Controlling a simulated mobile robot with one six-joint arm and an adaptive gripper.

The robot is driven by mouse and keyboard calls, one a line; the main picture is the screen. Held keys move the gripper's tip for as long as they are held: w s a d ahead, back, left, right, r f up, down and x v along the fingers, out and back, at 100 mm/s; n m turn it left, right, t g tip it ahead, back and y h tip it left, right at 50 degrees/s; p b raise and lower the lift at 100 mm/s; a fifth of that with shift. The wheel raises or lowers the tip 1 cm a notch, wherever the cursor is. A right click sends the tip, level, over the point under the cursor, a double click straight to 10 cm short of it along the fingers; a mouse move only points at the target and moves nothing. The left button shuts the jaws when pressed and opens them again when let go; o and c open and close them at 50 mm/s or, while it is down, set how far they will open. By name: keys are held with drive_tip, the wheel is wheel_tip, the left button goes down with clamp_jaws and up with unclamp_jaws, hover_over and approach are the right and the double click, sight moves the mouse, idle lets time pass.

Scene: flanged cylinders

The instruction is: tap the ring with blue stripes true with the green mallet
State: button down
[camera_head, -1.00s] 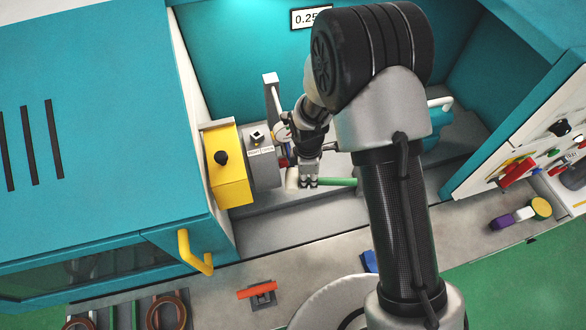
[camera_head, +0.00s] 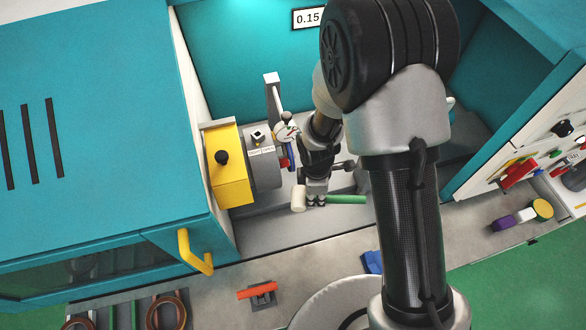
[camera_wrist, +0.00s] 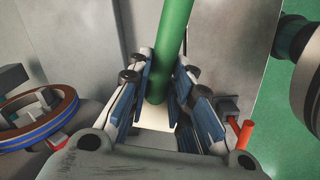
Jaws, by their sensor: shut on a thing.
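My gripper (camera_head: 316,200) is shut on the green handle of the mallet (camera_head: 345,199), close to its pale head (camera_head: 299,198). In the wrist view the green handle (camera_wrist: 174,50) runs up between the fingers (camera_wrist: 160,90), with part of the pale head (camera_wrist: 150,145) below. The ring with blue stripes (camera_wrist: 40,118) is orange-brown and sits at the left of the wrist view, around grey jaws with red parts. The mallet is apart from it. In the head view the ring is hard to make out beside the grey chuck (camera_head: 265,170).
A yellow block (camera_head: 230,172) with a black knob stands left of the chuck. A display (camera_head: 308,18) on the back wall reads 0.15. A yellow door handle (camera_head: 195,252) juts out in front. An orange-red part (camera_head: 257,292) and brown rings (camera_head: 166,310) lie along the front bench.

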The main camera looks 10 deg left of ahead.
drive_tip(key=shift+s+d, duration=0.2)
drive_tip(key=shift+s, duration=0.25)
drive_tip(key=s+d+b, duration=0.2)
drive_tip(key=s+d, duration=0.1)
drive_tip(key=s, duration=0.3)
drive_tip(key=shift+s+b, duration=0.15)
drive_tip(key=shift+b, duration=0.25)
idle(2.1)
